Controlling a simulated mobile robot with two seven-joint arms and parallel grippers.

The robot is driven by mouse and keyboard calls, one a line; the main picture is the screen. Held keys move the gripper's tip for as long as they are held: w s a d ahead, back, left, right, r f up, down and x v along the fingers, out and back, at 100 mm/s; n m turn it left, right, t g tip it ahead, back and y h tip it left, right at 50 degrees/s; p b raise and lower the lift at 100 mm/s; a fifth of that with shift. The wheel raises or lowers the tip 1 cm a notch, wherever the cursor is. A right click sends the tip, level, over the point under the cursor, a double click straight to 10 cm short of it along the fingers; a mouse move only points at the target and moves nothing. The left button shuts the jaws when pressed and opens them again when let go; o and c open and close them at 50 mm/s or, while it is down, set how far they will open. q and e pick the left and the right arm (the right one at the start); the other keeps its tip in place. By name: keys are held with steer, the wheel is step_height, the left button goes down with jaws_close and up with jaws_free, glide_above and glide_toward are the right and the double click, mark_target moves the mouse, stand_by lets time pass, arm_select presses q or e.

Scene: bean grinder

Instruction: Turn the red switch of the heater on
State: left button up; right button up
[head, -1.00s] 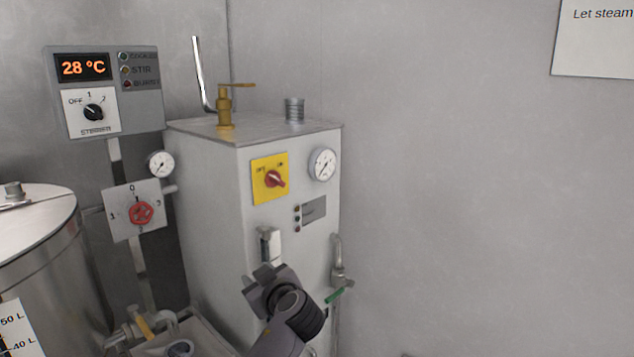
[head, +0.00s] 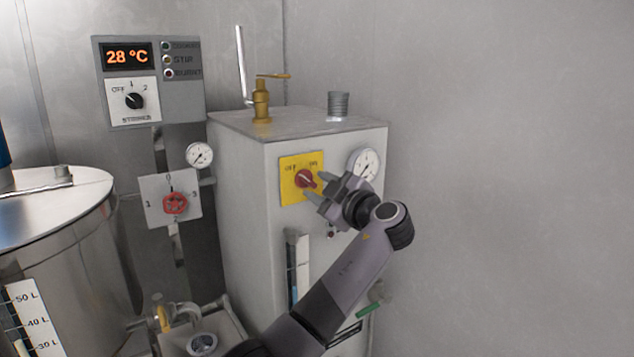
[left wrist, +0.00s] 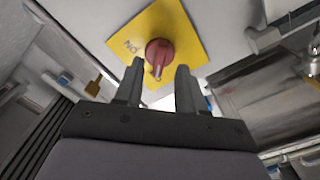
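The heater is a pale grey box (head: 241,180) in the head view. On its front is a yellow plate (head: 288,192) marked OFF at left and ON at right. The red switch (head: 306,178) sits on this plate, its handle slanting to the lower right. My left gripper (head: 328,188) is just right of and below the switch. In the left wrist view, the red switch (left wrist: 159,53) shows ahead, between the lines of the two spread fingers of my left gripper (left wrist: 160,68). Nothing is held, and contact cannot be told. My right gripper is out of view.
A round gauge (head: 363,165) is right of the plate, close behind my gripper. A brass valve (head: 262,100) stands on the heater's top.

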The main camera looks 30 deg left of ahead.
mark_target(307, 180)
arm_select(q)
steer(key=shift+x, duration=1.2)
jaws_close()
